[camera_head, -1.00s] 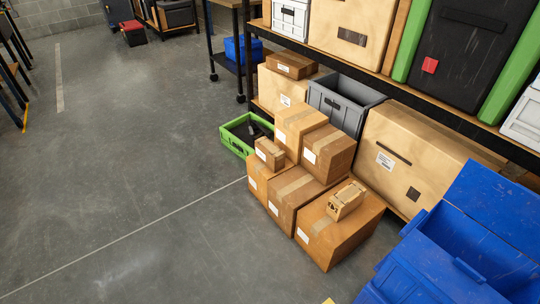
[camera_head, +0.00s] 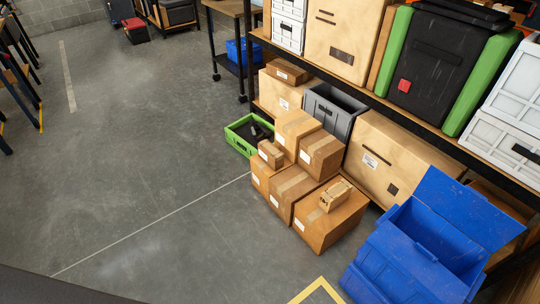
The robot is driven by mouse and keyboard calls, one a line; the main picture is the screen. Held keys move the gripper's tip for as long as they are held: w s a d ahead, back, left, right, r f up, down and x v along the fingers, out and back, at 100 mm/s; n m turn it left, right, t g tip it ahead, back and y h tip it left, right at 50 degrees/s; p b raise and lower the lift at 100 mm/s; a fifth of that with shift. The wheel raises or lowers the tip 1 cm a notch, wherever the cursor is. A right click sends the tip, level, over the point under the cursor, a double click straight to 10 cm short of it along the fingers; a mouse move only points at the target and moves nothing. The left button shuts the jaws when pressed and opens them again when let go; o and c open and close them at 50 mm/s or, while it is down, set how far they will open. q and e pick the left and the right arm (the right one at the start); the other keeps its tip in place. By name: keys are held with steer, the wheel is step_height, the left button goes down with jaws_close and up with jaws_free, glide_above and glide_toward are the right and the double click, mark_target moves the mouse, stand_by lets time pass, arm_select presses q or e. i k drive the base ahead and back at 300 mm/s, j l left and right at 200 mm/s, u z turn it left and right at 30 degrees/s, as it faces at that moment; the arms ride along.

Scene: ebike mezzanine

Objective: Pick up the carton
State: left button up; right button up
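Several cardboard cartons stand stacked on the floor in the head view; I cannot tell which one the task means. A small carton (camera_head: 335,196) lies on a larger front carton (camera_head: 325,226). Another small carton (camera_head: 270,154) sits on the stack's left side. Two mid-size cartons, one at the back (camera_head: 296,131) and one on the right (camera_head: 321,154), form the upper layer. A lower carton (camera_head: 290,192) carries part of the stack. Neither of my grippers shows in the view.
A blue open-lidded bin (camera_head: 405,265) stands right of the stack. A green crate (camera_head: 240,142) and grey bin (camera_head: 327,112) sit behind. A loaded shelf (camera_head: 400,106) runs along the back right. The grey floor (camera_head: 150,160) on the left is clear.

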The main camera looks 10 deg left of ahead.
mark_target(272, 156)
steer(key=i+j+z, duration=0.2)
steer(key=z, duration=0.55)
steer(key=i+j+z, duration=0.3)
steer(key=j, duration=0.25)
steer(key=j+z, duration=0.15)
steer(key=i+j, duration=0.15)
steer(key=j, duration=0.3)
steer(key=i+j+z, duration=0.1)
steer(key=j, duration=0.4)
steer(key=i+j, duration=0.15)
steer(key=j, duration=0.35)
steer(key=i+j, duration=0.1)
steer(key=j, duration=0.35)
steer(key=i+j, duration=0.15)
steer(key=i, duration=0.15)
steer(key=i+j, duration=0.1)
steer(key=i, duration=0.15)
